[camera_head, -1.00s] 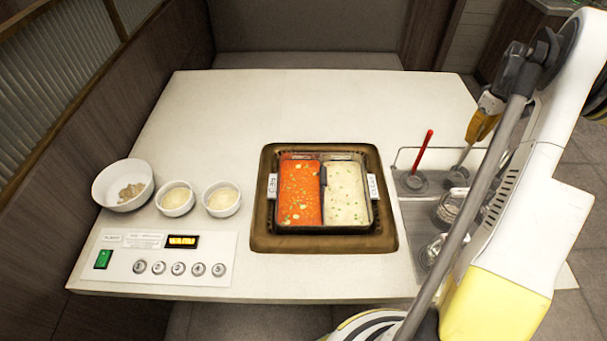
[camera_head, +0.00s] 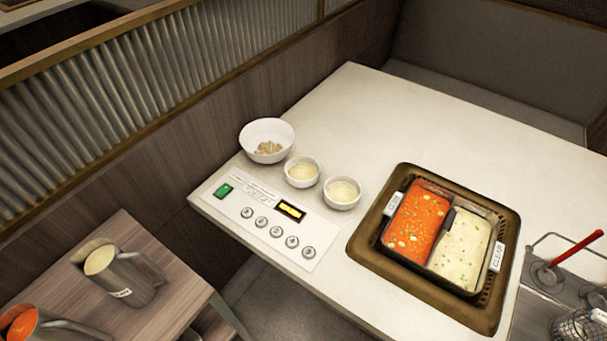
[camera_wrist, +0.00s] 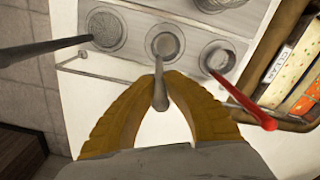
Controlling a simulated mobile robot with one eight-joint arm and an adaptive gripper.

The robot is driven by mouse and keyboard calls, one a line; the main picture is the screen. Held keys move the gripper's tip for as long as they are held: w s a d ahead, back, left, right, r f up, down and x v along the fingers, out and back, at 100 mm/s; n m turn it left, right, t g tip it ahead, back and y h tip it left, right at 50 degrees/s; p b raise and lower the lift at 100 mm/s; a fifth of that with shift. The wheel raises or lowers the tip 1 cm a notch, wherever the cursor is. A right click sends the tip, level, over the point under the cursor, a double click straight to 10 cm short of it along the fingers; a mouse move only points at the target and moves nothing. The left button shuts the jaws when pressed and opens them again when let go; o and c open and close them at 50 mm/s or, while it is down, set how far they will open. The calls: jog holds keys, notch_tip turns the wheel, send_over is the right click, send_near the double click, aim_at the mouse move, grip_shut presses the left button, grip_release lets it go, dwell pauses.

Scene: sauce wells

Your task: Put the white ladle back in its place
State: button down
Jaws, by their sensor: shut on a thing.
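My gripper (camera_wrist: 160,80) shows only in the wrist view. The ladle's round bowl (camera_wrist: 166,44) lies beyond the fingertips, at the middle round well of the metal rack (camera_wrist: 135,73). I cannot tell whether the bowl rests on the well's bottom. In the head view the ladle and gripper are out of frame. The rack (camera_head: 527,312) is partly visible there at the right edge.
A red-handled ladle (camera_wrist: 245,108) stands in the right well, close to my right finger; it also shows in the head view (camera_head: 577,249). A dark rod (camera_wrist: 40,48) is at left. The two-part soup pot (camera_head: 440,238) is beside the rack. Metal jugs (camera_head: 120,275) stand on a side table.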

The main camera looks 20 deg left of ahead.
jog(key=shift+f, duration=0.1)
jog(key=c, duration=0.7)
grip_release()
jog(key=shift+o, duration=0.2)
jog(key=shift+r+p, duration=3.4)
jog(key=shift+r, duration=2.1)
